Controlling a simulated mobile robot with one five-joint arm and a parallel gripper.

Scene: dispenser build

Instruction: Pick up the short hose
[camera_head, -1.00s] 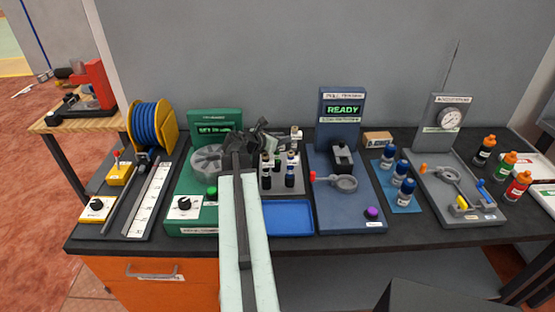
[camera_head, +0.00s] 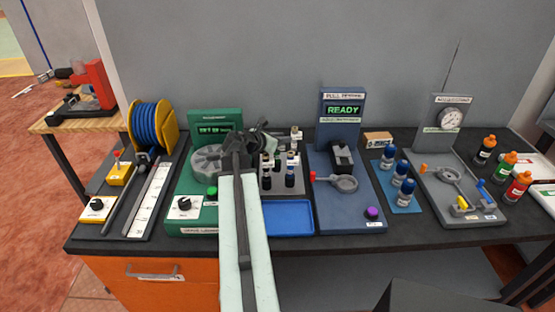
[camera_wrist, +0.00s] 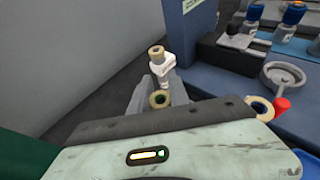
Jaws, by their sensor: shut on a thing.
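My gripper (camera_head: 266,136) is over the back of the grey rack area, right of the green station. In the wrist view my gripper (camera_wrist: 158,92) is shut on the short hose (camera_wrist: 159,99), seen end-on as a tan ring between the fingers. The head view hides the held hose behind the gripper. A tan-topped piece with a white collar (camera_wrist: 160,66) stands just beyond the fingers. Two dark upright pieces with pale tops, one left (camera_head: 267,178) and one right (camera_head: 290,176), stand in front. I cannot tell whether the held hose is clear of its rest.
A blue tray (camera_head: 288,231) lies in front. The blue pull tester (camera_head: 328,215), with a red knob (camera_head: 312,176), stands close on the right. The green station (camera_head: 175,215) is on the left. The grey wall (camera_head: 270,70) rises behind.

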